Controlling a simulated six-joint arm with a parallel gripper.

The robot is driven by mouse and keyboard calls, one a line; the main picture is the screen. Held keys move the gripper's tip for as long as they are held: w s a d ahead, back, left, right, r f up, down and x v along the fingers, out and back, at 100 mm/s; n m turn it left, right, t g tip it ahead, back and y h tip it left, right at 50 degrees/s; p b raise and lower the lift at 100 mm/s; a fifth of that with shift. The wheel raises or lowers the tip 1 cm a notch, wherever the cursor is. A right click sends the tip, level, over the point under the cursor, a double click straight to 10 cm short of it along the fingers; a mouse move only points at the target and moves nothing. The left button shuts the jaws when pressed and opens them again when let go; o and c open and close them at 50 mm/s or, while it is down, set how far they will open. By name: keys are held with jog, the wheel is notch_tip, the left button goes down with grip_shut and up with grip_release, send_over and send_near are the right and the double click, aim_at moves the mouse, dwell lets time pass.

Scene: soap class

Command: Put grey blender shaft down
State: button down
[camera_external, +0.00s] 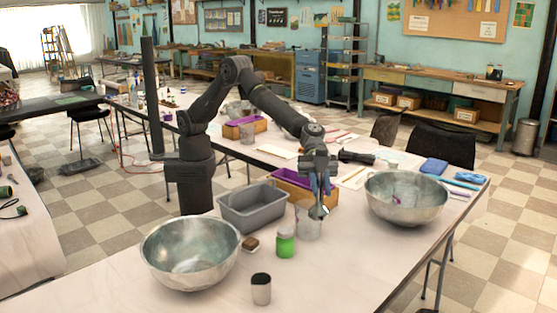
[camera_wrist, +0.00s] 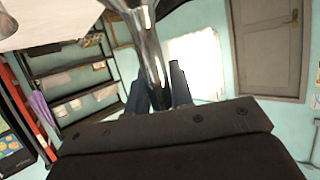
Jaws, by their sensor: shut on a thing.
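The grey blender shaft (camera_external: 319,211) hangs in the air in the external view, with its bell-shaped end down. That end is in front of or over a clear beaker (camera_external: 306,228); I cannot tell which. In the wrist view the shiny metal shaft (camera_wrist: 148,50) runs up from between the fingers. My gripper (camera_external: 321,186) is shut on the shaft's upper part, and its fingertips show dark in the wrist view (camera_wrist: 158,92). The upper end of the shaft is mostly hidden by the gripper.
On the table stand a large metal bowl (camera_external: 189,270) at the front left, another (camera_external: 407,207) at right, a grey bin (camera_external: 254,217), a green jar (camera_external: 285,243), a dark-topped cup (camera_external: 261,293) and a small brown block (camera_external: 250,244). The front right tabletop (camera_external: 362,260) is clear.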

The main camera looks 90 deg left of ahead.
jog(key=s+d+f+m+g, duration=0.2)
jog(key=s+d+f, duration=0.1)
jog(key=s+d, duration=0.6)
jog(key=w+f, duration=1.2)
jog(key=f, duration=0.3)
jog(key=shift+a+f, duration=0.25)
jog(key=shift+a, duration=0.1)
jog(key=shift+w+f, duration=0.1)
jog(key=shift+f, duration=0.15)
jog(key=c, duration=1.3)
grip_release()
